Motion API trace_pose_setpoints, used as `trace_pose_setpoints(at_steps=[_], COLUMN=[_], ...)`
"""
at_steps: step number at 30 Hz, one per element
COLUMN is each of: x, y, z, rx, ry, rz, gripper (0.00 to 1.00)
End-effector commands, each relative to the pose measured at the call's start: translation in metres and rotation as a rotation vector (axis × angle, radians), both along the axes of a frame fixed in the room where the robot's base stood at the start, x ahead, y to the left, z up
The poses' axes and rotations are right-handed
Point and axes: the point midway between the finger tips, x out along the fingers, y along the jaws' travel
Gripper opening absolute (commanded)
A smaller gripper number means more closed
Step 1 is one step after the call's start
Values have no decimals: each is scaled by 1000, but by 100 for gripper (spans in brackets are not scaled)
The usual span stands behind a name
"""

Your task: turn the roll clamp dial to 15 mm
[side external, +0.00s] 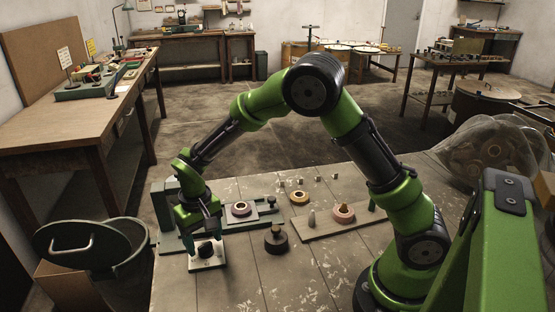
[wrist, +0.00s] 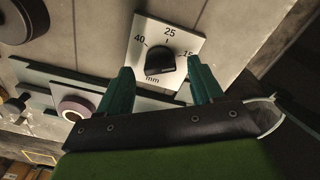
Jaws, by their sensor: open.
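The roll clamp dial is a black knob (wrist: 160,60) on a white square plate (wrist: 183,38) marked 40, 25, 15 and mm in the wrist view. In the side view the plate (side external: 193,266) lies at the near left of the table, with the dark knob (side external: 206,249) under my gripper. My gripper (wrist: 160,78) is open, its two green fingers on either side of the knob's near edge. I cannot tell whether the fingers touch the knob. The dial's pointer setting is not clear. In the side view my gripper (side external: 206,236) points down over the plate.
A green winding machine with a pinkish roll (side external: 240,209) stands just behind the plate. A dark round weight (side external: 276,240) is to the right. A tan roll (side external: 299,197) and a pink roll on a board (side external: 343,214) lie farther right. The table front is clear.

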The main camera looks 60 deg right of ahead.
Motion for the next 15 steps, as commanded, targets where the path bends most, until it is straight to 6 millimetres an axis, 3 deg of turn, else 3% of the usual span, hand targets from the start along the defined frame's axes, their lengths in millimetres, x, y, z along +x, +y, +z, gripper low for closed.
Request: trace_pose_setpoints(at_steps=[15], x=[1], y=[0], z=[119], rx=[2], ry=[-7], rz=[-2], gripper=[66])
